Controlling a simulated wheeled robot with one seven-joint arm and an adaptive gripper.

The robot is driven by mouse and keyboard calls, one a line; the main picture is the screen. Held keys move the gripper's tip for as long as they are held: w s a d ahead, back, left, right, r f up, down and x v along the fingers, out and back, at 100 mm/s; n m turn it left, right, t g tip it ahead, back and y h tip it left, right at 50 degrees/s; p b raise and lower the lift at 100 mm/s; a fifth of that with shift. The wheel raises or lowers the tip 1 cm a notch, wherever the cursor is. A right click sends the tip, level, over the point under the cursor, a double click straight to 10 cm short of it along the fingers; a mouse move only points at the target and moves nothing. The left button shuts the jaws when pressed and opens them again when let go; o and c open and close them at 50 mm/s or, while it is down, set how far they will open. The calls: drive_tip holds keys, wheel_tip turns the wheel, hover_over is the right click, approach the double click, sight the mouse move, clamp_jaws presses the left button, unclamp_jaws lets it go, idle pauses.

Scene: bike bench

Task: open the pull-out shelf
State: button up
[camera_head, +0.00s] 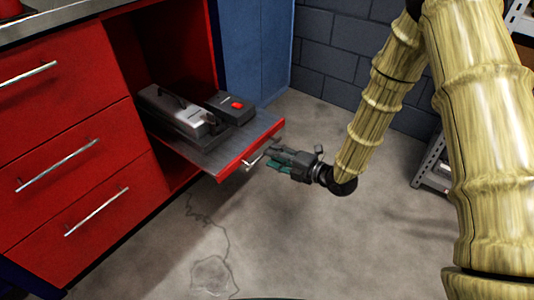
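The pull-out shelf (225,148) is a grey tray with a red front edge and a small metal handle (252,162). It stands partly out of the red cabinet's open bay. My gripper (272,158) is at the shelf's front, with its fingers at or very near the right end of the handle. The fingers look spread a little, but the picture is too small to tell whether they hold the handle. A dark case (180,112) and a box with a red button (232,107) rest on the shelf.
Red drawers with long metal handles (58,165) are left of the bay. A blue panel (252,50) and a grey block wall (335,52) stand behind. A metal rack (432,165) is at right. The concrete floor (300,235) before the shelf is clear.

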drive_tip(key=v, duration=0.7)
drive_tip(key=shift+s+d, duration=0.15)
drive_tip(key=shift+d, duration=0.2)
drive_tip(key=shift+r, duration=0.1)
drive_tip(key=s+d+f+m+g+h, duration=0.2)
drive_tip(key=s+d+f+m+h, duration=0.15)
drive_tip(key=s+f+m, duration=0.45)
drive_tip(key=s+d+f+m+g+h, duration=0.15)
drive_tip(key=s+f+m+h, duration=0.25)
drive_tip(key=f+m, duration=0.5)
drive_tip(key=s+d+f+m+g+h, duration=0.2)
drive_tip(key=s+d+f+m, duration=0.15)
drive_tip(key=s, duration=0.45)
drive_tip(key=s+d+f+m+g+h, duration=0.1)
drive_tip(key=s+d+f+m+g, duration=0.15)
drive_tip(key=s+m, duration=0.35)
drive_tip(key=s+d+f+m+g+h, duration=0.2)
drive_tip(key=s+f+m, duration=0.15)
drive_tip(key=s, duration=0.55)
wheel_tip(320, 180, up, 35)
drive_tip(key=n+p, duration=0.1)
drive_tip(key=p, duration=3.5)
drive_tip(key=shift+w, duration=0.15)
